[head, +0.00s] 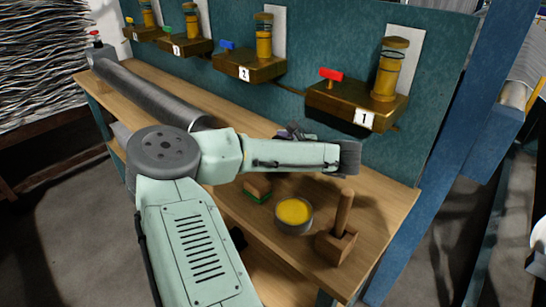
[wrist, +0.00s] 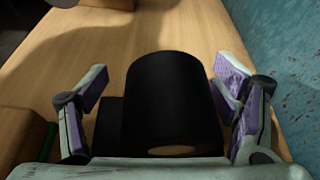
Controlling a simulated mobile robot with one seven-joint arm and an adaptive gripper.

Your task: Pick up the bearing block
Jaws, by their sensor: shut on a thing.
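A black block with a rounded body and a darker flat part at its left, which I take to be the bearing block (wrist: 172,105), fills the middle of the wrist view. My gripper (wrist: 162,88) has a purple-padded finger on either side of it and is shut on it. Visible gaps beside the block leave the exact contact points unclear. In the head view, a purple part of my gripper (head: 292,132) shows behind my arm, close to the teal panel. The block is hidden there by my arm.
The wooden bench (head: 385,200) also holds a brush (head: 257,188), a tin with yellow contents (head: 294,212), a wooden block with an upright handle (head: 338,240) and a long grey roll (head: 150,93). The teal panel (head: 335,40) with brass valves (head: 355,105) bounds the back.

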